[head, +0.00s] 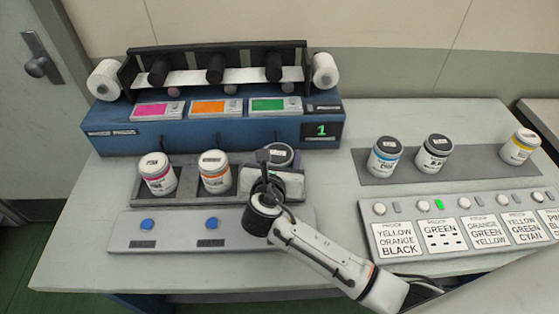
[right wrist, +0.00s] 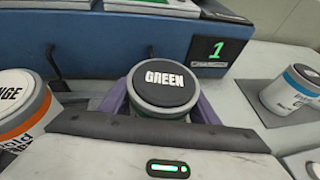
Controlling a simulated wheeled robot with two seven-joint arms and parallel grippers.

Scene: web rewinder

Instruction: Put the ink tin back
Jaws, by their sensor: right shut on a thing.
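The ink tin marked GREEN (right wrist: 163,82) has a dark lid and sits between the purple fingers of my right gripper (right wrist: 160,100). In the head view the dark-lidded tin (head: 280,152) shows behind my right gripper (head: 270,168), which is shut on it. It is at the right end of the dark tray (head: 190,198) in front of the blue machine. The gripper hides its lower part, so I cannot tell whether it rests in the tray or is held just above. My left gripper is not in view.
A pink-banded tin (head: 157,175) and an orange tin (head: 214,172) stand in the tray's other places. On the grey mat (head: 478,160) stand a blue tin (head: 384,157), a black tin (head: 434,154) and a yellow tin (head: 519,148), with a bare gap between black and yellow.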

